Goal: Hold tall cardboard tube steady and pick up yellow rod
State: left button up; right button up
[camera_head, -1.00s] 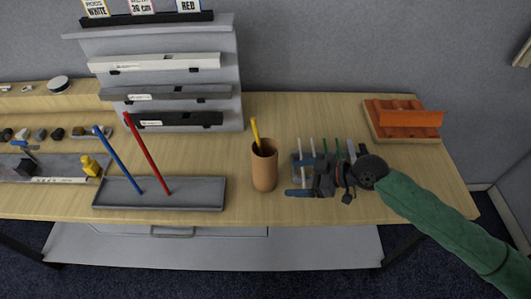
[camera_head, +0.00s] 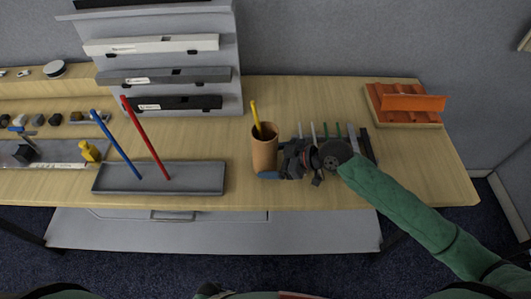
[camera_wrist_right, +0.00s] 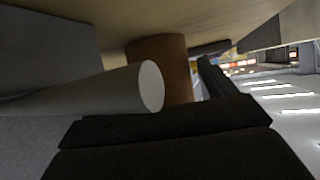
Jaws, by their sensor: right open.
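The brown cardboard tube (camera_head: 264,154) stands upright on the table near the middle in the head view. The thin yellow rod (camera_head: 256,117) leans inside it, its upper part sticking out above the rim. My right gripper (camera_head: 276,162) is open at the tube's right side, low down. A blue finger part shows in front of the tube's base; the other finger is hard to make out. In the right wrist view the tube (camera_wrist_right: 168,58) shows close by, beyond a dark finger. Contact cannot be told. My left gripper is not in view.
A grey tray (camera_head: 205,178) holding a blue rod (camera_head: 112,140) and a red rod (camera_head: 143,135) lies left of the tube. Several slim rods stand behind my right gripper. An orange holder (camera_head: 412,103) sits at the back right. The right front of the table is clear.

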jog(key=shift+w+a+f, duration=0.15)
jog(key=shift+a+f, duration=0.1)
jog(key=shift+a, duration=0.25)
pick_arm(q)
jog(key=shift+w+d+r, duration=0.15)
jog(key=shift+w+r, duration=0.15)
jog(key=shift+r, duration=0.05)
pick_arm(e)
jog(key=c, duration=0.7)
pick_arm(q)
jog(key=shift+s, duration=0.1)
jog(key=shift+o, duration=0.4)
